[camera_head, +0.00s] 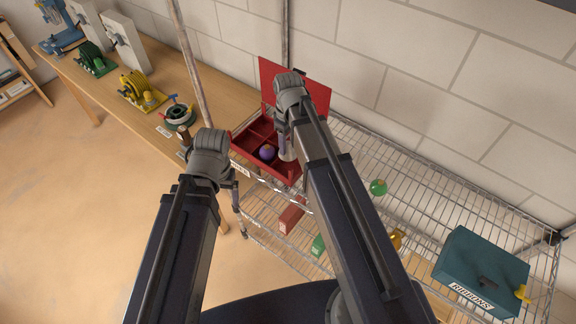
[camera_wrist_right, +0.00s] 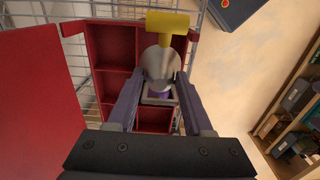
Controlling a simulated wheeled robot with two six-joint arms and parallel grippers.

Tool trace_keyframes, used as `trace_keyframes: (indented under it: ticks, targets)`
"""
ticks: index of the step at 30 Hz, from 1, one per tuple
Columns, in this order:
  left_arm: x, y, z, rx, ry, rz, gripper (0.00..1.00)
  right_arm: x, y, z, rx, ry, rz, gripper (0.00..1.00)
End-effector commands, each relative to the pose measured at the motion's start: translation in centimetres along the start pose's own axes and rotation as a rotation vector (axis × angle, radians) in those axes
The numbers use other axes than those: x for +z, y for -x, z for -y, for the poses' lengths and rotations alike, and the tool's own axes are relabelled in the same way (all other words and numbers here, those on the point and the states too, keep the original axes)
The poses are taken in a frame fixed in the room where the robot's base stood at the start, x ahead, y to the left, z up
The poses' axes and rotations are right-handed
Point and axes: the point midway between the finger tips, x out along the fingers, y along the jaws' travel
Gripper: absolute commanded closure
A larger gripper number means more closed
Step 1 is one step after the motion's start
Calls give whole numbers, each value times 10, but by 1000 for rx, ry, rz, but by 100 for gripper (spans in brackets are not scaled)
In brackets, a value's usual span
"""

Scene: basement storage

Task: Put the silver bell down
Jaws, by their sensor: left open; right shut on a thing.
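In the right wrist view, the silver bell (camera_wrist_right: 158,62), a rounded silver body with a yellow T-shaped piece (camera_wrist_right: 167,24) at one end, is between the fingers of my right gripper (camera_wrist_right: 160,90), which is shut on it. The bell is in front of a red compartment box (camera_wrist_right: 113,71); I cannot tell whether it touches the box. In the head view, my right gripper (camera_head: 286,146) is over the right part of the open red box (camera_head: 244,147). My left gripper (camera_head: 184,140) is mostly hidden by its wrist, left of the box, open.
The red lid (camera_head: 318,92) stands up behind. A wooden bench (camera_head: 110,100) holds several tools.

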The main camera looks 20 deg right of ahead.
Motion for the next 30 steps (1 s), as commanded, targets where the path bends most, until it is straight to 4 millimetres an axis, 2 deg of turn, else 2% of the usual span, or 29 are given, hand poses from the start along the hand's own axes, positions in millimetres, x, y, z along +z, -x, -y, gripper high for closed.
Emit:
trace_keyframes:
  ticks: [1, 9, 17, 27, 30]
  targets:
    - [-1, -13, -1, 0, -2, 0, 16, 0, -13, 0, 0, 0, 0, 71]
    - [-3, -52, -5, -1, -5, 0, 16, 0, -52, 0, 0, 0, 0, 71]
    - [-3, -54, -5, -1, -4, 0, 16, 0, -54, 0, 0, 0, 0, 71]
    - [-5, -90, -8, -1, -3, 0, 16, 0, -91, 0, 0, 0, 0, 71]
    - [-5, -92, -8, -1, -3, 0, 16, 0, -92, 0, 0, 0, 0, 71]
